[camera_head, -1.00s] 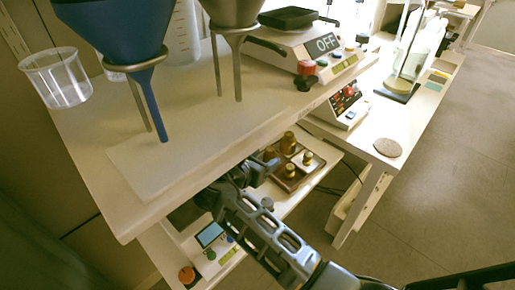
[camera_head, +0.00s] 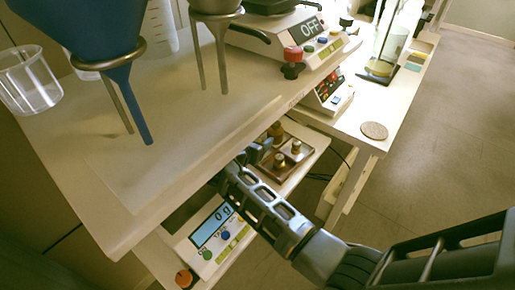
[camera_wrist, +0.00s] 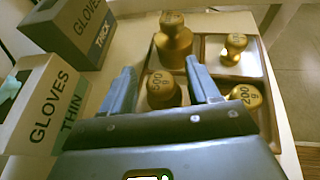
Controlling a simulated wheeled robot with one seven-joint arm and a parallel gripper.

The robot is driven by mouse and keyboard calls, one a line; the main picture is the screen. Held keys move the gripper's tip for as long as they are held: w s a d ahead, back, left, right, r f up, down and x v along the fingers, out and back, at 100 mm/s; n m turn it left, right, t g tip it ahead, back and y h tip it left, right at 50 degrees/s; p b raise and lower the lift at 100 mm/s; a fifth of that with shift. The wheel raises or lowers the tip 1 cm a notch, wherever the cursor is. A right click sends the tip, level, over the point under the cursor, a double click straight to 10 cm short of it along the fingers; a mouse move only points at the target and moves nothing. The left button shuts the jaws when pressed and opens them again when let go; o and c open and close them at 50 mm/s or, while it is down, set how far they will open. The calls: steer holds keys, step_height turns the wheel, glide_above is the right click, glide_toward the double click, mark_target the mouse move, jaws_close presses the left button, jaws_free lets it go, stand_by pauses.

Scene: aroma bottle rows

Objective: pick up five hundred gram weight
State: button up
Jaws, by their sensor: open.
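The five hundred gram weight (camera_wrist: 160,91) is a brass weight marked 500, standing in a compartment of the wooden tray (camera_wrist: 275,122) in the wrist view. My gripper (camera_wrist: 160,68) is open, and its two blue-grey fingers appear on either side of this weight. The weight's lower part is hidden by the gripper body. I cannot tell whether the fingers touch it. In the head view my gripper (camera_head: 256,152) is at the tray's left side, on the lower shelf, with its fingertips hard to make out.
A larger brass weight (camera_wrist: 173,42), a small one (camera_wrist: 235,46) and one marked 200 g (camera_wrist: 244,100) share the tray. Two glove boxes, THICK (camera_wrist: 68,30) and THIN (camera_wrist: 42,105), stand left. The upper shelf (camera_head: 190,150) overhangs my arm. A scale (camera_head: 212,228) sits below.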

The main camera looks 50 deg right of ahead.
jaws_close()
stand_by(0.6)
steer(key=shift+r, duration=0.1)
